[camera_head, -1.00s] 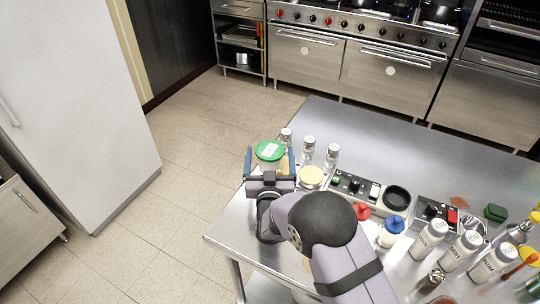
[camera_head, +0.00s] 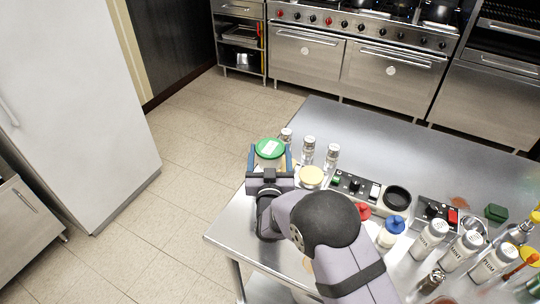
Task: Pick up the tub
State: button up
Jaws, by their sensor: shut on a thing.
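The tub (camera_head: 270,148) has a green lid with a white label and stands near the far left corner of the steel table. Its lower body is mostly hidden behind my gripper. My gripper (camera_head: 270,158) is around the tub, with one blue finger on its left side and one on its right, shut on it. I cannot tell whether the tub's base is clear of the table.
Several glass shakers (camera_head: 309,146) stand just right of the tub. A jar with a tan lid (camera_head: 311,176) is close to my gripper's right. A control panel (camera_head: 354,186) and labelled bottles (camera_head: 465,247) lie further right. The table's left edge is close by.

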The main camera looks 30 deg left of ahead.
aim_at(279, 157)
notch_tip(279, 157, up, 9)
jog(key=shift+r+b, duration=0.1)
jog(key=shift+b, duration=0.85)
jog(key=shift+w+d+f+b, duration=0.15)
jog(key=shift+f+b, duration=0.2)
jog(key=shift+b, duration=0.35)
jog(key=shift+w+d+b, duration=0.1)
jog(key=shift+d+b, duration=0.05)
jog(key=shift+b, duration=0.5)
jog(key=shift+w+d+r+b, duration=0.1)
jog(key=shift+d+r+b, duration=0.15)
jog(key=shift+b, duration=0.45)
jog(key=d+b, duration=0.1)
jog(key=b, duration=0.1)
jog(key=d+b, duration=0.1)
jog(key=b, duration=0.1)
jog(key=shift+s+r, duration=0.15)
jog(key=shift+s, duration=0.25)
jog(key=shift+f, duration=4.85)
jog(key=shift+f, duration=0.1)
